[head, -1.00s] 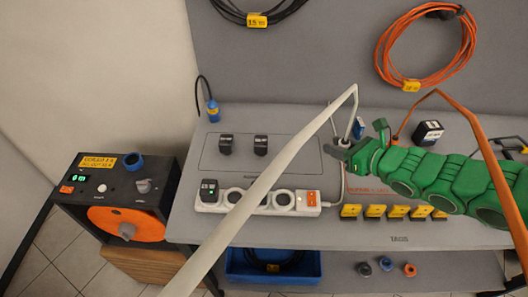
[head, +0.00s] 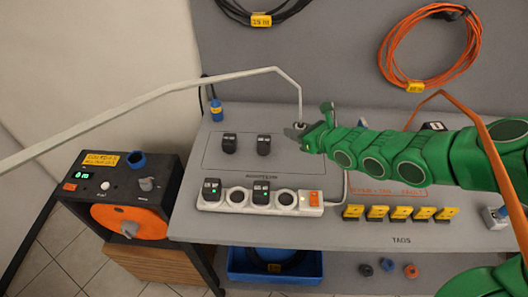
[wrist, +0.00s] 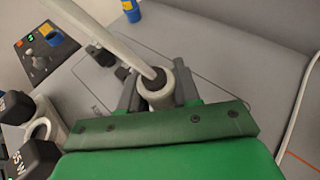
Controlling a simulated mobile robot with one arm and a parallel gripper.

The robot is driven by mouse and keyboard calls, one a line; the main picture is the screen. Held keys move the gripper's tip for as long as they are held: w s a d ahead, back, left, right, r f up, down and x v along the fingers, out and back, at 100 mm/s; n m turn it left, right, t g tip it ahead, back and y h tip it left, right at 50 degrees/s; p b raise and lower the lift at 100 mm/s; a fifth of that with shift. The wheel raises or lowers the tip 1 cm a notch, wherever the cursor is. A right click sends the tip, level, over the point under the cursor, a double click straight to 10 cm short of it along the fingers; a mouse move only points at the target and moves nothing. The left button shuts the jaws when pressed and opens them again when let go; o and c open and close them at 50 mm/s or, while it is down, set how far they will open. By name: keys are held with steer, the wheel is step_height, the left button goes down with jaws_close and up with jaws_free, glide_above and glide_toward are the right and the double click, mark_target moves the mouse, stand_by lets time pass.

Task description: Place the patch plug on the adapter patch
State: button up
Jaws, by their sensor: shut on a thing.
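My gripper (head: 299,132) is shut on the patch plug (wrist: 158,90), a pale grey round plug with a dark collar. Its pale cable rises from the top and runs left across both views. In the head view the plug (head: 300,124) appears over the right edge of the adapter patch (head: 240,160), a thin outlined rectangle on the grey table. Two black adapters (head: 229,143) (head: 264,144) stand inside the outline, left of my gripper. The plug's lower end is hidden by my fingers, so its height over the table is unclear.
A white power strip (head: 308,199) with two black adapters plugged in lies in front of the patch. Yellow tags (head: 376,213) line the front edge. A blue plug (head: 216,108) stands back left. An orange cable (head: 428,100) arches on the right.

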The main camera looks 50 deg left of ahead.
mark_target(292, 156)
steer(key=shift+a+f, duration=0.2)
steer(key=shift+f, duration=3.9)
steer(key=shift+f, duration=0.15)
steer(key=o, duration=1)
steer(key=shift+o, duration=0.2)
steer(key=shift+r, duration=0.2)
steer(key=shift+v, duration=6)
